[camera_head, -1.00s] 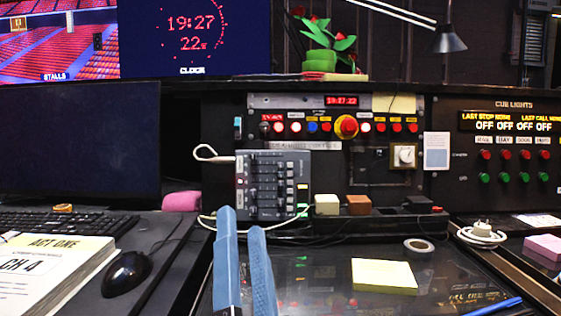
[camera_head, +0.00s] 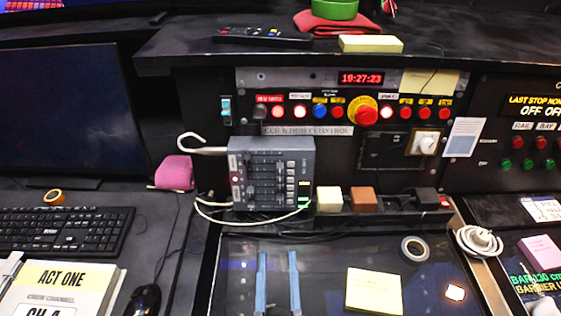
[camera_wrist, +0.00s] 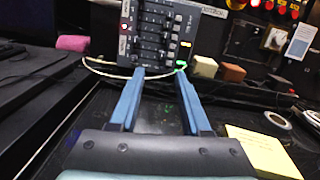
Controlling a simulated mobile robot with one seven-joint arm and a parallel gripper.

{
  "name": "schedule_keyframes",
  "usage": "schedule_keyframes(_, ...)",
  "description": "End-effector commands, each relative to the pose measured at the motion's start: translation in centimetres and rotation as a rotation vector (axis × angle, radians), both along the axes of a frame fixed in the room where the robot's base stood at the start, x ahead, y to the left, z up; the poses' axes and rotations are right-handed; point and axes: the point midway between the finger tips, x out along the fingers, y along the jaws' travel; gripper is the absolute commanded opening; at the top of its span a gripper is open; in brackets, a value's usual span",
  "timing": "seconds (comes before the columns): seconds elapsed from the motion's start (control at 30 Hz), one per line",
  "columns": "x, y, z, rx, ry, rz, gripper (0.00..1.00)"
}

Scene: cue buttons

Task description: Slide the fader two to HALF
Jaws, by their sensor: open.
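The fader box (camera_head: 270,172) is a small grey-black unit with several horizontal-looking fader slots, leaning upright at the back of the desk. Its front face also shows at the top of the wrist view (camera_wrist: 158,30). I cannot read which fader is number two or its marks. My gripper (camera_head: 278,256) shows as two blue fingers, apart and empty, over the dark glass desk below the fader box. In the wrist view the fingertips (camera_wrist: 160,72) point toward the lower edge of the box. I cannot tell the gap between them and the box.
A white cable (camera_head: 250,220) loops in front of the box. A cream block (camera_head: 329,199) and a brown block (camera_head: 363,199) stand to its right. A yellow note pad (camera_head: 373,291) and tape roll (camera_head: 415,248) lie on the desk. A button panel (camera_head: 340,98) is above.

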Motion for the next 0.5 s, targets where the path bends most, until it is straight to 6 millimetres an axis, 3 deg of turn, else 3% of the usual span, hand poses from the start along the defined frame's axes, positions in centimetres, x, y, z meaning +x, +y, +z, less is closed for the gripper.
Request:
schedule_keyframes(0.23, -0.5, -0.4, -0.4, 0.099, 0.035, -0.017, 0.47)
schedule_keyframes(0.5, 3.2, -0.4, -0.2, 0.095, 0.032, -0.016, 0.47)
